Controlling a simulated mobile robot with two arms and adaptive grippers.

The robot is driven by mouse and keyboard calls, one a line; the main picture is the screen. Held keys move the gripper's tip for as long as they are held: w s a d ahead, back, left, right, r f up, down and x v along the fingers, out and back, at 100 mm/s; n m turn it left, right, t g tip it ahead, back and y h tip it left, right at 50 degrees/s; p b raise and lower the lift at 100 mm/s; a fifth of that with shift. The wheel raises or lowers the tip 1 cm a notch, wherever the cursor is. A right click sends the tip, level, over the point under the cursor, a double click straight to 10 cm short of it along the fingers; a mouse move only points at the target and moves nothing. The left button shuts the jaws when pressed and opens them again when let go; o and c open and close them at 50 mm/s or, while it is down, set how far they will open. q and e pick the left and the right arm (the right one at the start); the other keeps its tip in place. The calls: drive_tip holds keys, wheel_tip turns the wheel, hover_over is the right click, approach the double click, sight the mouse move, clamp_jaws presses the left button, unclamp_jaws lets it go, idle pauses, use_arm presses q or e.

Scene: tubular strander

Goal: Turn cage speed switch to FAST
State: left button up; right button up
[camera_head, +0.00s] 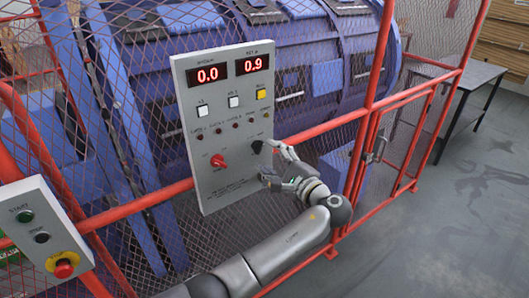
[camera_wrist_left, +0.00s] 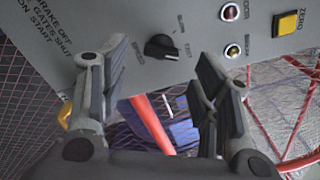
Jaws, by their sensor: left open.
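The cage speed switch appears to be the black rotary knob (camera_head: 257,146) at the right of the grey control panel (camera_head: 205,100). It also shows in the left wrist view (camera_wrist_left: 160,46), with small labels around it too blurred to read surely. I cannot tell its set position. My left gripper (camera_head: 267,162) is open in front of the panel's lower right part, close to the knob. In the left wrist view its fingers (camera_wrist_left: 160,70) stand apart with the knob between and just beyond their tips. Nothing is held. My right gripper is in neither view.
The panel carries two red displays (camera_head: 230,68) reading 0.0 and 0.9, several buttons and lamps, and a red knob (camera_head: 217,160). A second box (camera_head: 42,235) with a red stop button is at lower left. Red-framed mesh fencing (camera_head: 330,125) stands behind. Open floor lies right.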

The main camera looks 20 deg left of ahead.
use_arm(q)
drive_tip(key=v, duration=0.8)
